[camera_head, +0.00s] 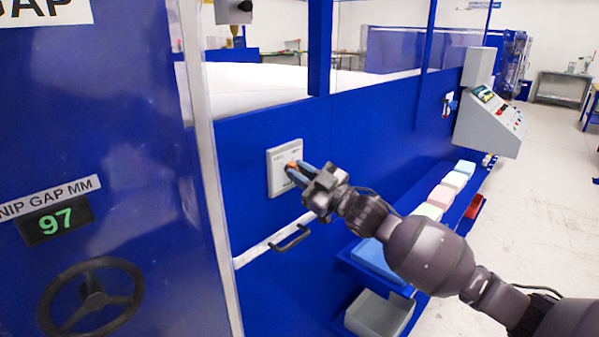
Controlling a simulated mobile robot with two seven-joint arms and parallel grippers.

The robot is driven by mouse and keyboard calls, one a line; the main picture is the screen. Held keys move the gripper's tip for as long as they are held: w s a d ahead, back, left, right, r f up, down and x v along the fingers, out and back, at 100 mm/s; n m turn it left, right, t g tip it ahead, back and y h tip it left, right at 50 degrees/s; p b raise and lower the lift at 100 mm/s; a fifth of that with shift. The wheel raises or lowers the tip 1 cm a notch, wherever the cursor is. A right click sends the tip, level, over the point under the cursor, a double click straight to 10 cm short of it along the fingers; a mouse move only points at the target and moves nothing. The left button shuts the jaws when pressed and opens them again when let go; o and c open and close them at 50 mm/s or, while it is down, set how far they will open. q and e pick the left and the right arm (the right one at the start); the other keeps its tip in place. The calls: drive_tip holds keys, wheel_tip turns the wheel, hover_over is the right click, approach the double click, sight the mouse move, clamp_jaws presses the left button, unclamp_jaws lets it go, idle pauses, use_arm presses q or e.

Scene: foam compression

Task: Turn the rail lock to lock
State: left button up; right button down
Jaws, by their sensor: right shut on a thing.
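The rail lock is an orange knob (291,165) on a light grey plate (284,180) fixed to the blue machine panel. Small lettering shows along the plate's top, too small to read surely. My right gripper (294,170) reaches in from the right, its blue fingers shut on the orange knob. The fingers hide much of the knob, so I cannot tell which way it points. My left gripper does not show.
A dark handle (290,238) on a white rail sits below the plate. A blue shelf with foam blocks (441,196) and a grey bin (379,314) lies under my right arm. At left are a handwheel (90,300) and a gap display (54,221) reading 97. A control console (490,122) stands farther right.

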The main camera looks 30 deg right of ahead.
drive_tip(key=shift+n+g+y+p, duration=0.15)
drive_tip(key=shift+n+g+y, duration=0.2)
drive_tip(key=shift+n, duration=0.75)
drive_tip(key=shift+n+g+y+p, duration=0.2)
drive_tip(key=shift+n+g, duration=0.25)
drive_tip(key=shift+n, duration=0.65)
drive_tip(key=c, duration=1.1)
unclamp_jaws()
drive_tip(key=shift+c, duration=0.2)
drive_tip(key=shift+d, duration=0.1)
drive_tip(key=b+v, duration=0.2)
drive_tip(key=v, duration=0.8)
drive_tip(key=shift+s+d, duration=0.25)
